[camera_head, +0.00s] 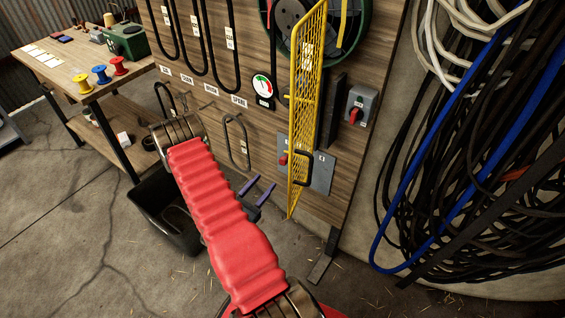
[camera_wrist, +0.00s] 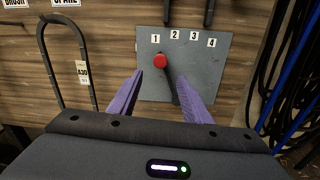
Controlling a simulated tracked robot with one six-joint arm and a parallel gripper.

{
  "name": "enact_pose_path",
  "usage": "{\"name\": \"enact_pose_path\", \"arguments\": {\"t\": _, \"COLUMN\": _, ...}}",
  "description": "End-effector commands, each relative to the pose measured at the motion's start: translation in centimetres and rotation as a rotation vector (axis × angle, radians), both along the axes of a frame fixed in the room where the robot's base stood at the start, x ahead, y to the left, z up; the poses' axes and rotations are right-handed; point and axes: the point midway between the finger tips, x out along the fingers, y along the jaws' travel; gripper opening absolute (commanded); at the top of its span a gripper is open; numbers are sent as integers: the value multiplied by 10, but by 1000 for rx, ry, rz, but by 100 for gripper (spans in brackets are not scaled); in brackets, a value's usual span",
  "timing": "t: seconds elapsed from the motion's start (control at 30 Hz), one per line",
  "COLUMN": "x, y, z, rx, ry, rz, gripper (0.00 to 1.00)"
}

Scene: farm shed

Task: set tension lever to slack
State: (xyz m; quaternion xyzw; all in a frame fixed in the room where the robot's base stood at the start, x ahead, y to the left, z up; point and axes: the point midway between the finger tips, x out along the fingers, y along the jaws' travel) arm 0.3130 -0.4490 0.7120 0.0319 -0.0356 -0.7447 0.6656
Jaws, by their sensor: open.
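The lever with a red knob (camera_wrist: 160,61) sits on a grey plate (camera_wrist: 218,62) marked 1, 2, 3 and 4 in the wrist view. The knob stands below and between the 1 and 2 labels, nearer the 1. A dark shaft runs from it down and right. No word "slack" is readable. In the head view the red knob (camera_head: 283,159) shows beside the yellow mesh guard, which hides part of the plate (camera_head: 322,173). My gripper (camera_wrist: 160,77) is open, its purple fingers on either side of the view of the knob; contact cannot be told. It also shows in the head view (camera_head: 265,184).
The yellow mesh guard (camera_head: 309,100) stands out from the board, close right of the knob. A dial gauge (camera_head: 263,86) and a red-handled switch box (camera_head: 360,105) are on the board. Black belts (camera_wrist: 62,65) hang left. Cable coils (camera_head: 470,130) hang right. A workbench (camera_head: 75,75) stands left.

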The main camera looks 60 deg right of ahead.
Motion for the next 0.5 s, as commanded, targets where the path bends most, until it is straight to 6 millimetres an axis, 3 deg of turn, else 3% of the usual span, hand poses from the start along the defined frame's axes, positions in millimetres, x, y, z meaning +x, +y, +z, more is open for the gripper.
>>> {"name": "enact_pose_path", "arguments": {"t": 0.27, "x": -2, "y": -12, "z": 0, "rx": 0, "ry": -2, "rz": -3, "gripper": 44}}
{"name": "enact_pose_path", "arguments": {"t": 0.5, "x": -6, "y": -42, "z": 0, "rx": -1, "ry": -2, "rz": -5, "gripper": 44}}
